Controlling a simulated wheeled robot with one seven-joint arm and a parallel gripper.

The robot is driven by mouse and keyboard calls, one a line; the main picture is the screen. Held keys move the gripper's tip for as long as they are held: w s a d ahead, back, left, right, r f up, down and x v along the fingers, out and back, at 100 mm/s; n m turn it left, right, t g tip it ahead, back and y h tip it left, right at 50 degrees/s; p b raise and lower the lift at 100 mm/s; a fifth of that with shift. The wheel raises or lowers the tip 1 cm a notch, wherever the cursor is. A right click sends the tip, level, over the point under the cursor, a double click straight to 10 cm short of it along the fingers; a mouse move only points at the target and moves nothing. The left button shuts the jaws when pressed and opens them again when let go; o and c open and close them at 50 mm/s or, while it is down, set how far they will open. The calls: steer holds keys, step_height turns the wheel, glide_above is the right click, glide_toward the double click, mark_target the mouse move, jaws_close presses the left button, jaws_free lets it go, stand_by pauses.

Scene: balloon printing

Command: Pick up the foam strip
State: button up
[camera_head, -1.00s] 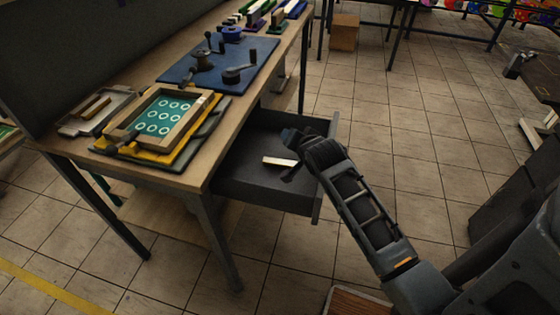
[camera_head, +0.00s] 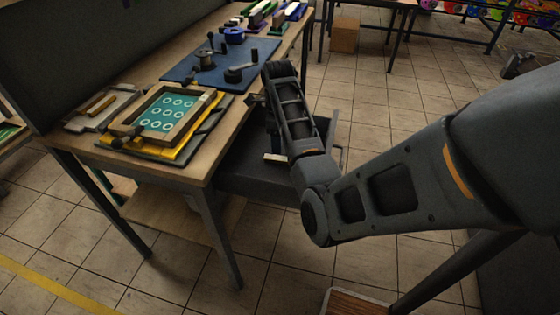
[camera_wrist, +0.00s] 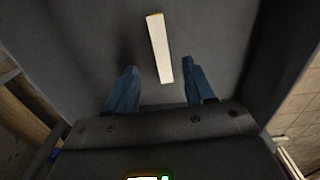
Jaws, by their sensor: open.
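The foam strip (camera_wrist: 159,48) is a pale, thin bar lying on the floor of the open grey drawer (camera_head: 262,178). In the head view a short piece of the strip (camera_head: 274,157) shows beside my arm; the rest is hidden. My gripper (camera_wrist: 158,83) is open above the drawer, its two blue fingers apart. In the wrist view the strip's near end lies between the fingertips, closer to the right one, and most of the strip extends beyond them. The strip is not held. In the head view my arm hides most of the gripper.
The drawer's walls surround the strip, and the wooden table (camera_head: 197,172) is on its left. On the table are a framed screen (camera_head: 168,113) with circles and a blue mat (camera_head: 205,72) with metal tools. A wooden box (camera_head: 344,35) stands on the floor behind.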

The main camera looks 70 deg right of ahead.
mark_target(281, 158)
steer(key=f, duration=0.6)
steer(key=shift+s+d+f+p, duration=0.1)
steer(key=shift+s+f+p, duration=0.25)
steer(key=shift+f, duration=0.05)
steer(key=shift+c, duration=0.2)
jaws_close()
